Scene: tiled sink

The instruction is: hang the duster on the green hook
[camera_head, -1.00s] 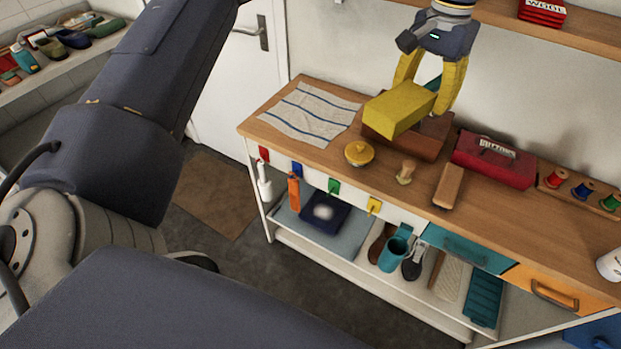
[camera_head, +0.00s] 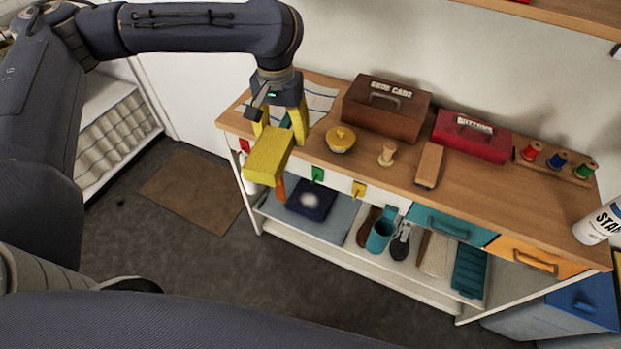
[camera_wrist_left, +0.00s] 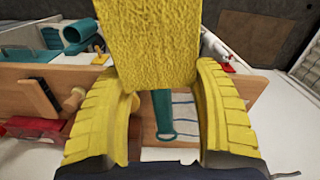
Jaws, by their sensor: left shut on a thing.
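The duster (camera_head: 268,158) is a yellow fuzzy block with a teal handle. My left gripper (camera_head: 279,128) is shut on it and holds it in front of the bench's left front edge. In the left wrist view, the yellow block (camera_wrist_left: 157,45) fills the upper middle and the looped teal handle (camera_wrist_left: 163,115) shows between the fingers. The green hook (camera_head: 318,174) is on the bench's white front strip, right of the duster and apart from it; it looks bare. The duster hides the blue hook. My right gripper is not in view.
A red hook (camera_head: 244,146) and a yellow hook (camera_head: 358,190) share the strip. A yellow-lidded bowl (camera_head: 340,140), a wooden knob (camera_head: 387,155) and a brush (camera_head: 429,165) stand on the bench.

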